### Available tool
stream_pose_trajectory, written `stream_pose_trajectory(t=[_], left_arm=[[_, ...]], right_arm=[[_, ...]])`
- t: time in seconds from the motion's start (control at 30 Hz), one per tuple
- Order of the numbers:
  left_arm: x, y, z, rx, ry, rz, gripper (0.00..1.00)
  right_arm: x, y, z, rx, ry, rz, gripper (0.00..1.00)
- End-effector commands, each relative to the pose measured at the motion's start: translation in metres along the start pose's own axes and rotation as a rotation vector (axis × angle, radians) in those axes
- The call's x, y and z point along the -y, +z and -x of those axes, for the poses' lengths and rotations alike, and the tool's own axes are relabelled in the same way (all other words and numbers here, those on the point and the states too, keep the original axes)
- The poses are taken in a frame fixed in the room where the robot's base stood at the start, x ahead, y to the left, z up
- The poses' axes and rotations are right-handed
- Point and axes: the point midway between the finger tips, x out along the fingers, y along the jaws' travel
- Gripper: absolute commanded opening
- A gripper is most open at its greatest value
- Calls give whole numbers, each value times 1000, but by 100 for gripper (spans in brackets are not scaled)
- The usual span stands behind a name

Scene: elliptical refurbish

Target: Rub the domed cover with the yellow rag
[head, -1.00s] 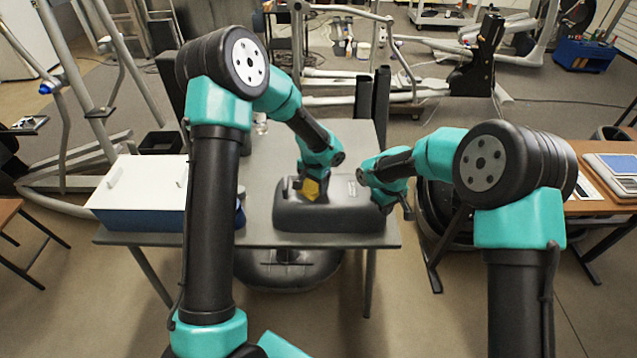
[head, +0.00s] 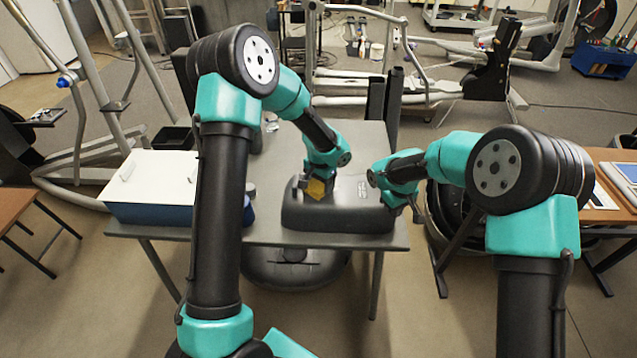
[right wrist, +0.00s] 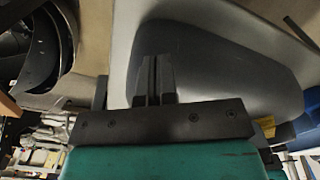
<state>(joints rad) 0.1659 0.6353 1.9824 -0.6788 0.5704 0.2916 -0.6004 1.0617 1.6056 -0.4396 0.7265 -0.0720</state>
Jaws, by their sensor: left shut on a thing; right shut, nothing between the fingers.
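The dark grey domed cover (head: 350,208) lies on the grey table near its front edge. The yellow rag (head: 317,188) is on the left part of the cover's top. My left gripper (head: 312,184) is shut on the rag, pointing down at the cover; the fingertips are partly hidden. My right gripper (head: 412,210) is at the cover's right end, and the head view shows it small. In the right wrist view my right gripper (right wrist: 155,75) is shut and empty, with the cover (right wrist: 225,65) behind it. A bit of the yellow rag (right wrist: 265,125) shows at the right there.
A blue box with a white lid (head: 150,190) stands on the table's left. The bare table top (head: 270,165) shows behind the cover. A wooden table (head: 600,190) stands at the right. A dark round part (head: 290,270) is on the floor under the table.

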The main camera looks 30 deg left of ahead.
Motion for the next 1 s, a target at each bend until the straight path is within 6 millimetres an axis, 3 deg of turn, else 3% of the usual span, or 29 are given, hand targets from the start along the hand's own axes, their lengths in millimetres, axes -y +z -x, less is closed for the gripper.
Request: stream_pose_trajectory(t=[0.4, 1.0], left_arm=[[-24, -17, 1, 1, 1, -2, 50], [-34, -25, 0, 0, 1, -3, 50]], right_arm=[[0, 0, 0, 0, 0, 0, 0], [0, 0, 0, 0, 0, 0, 0]])
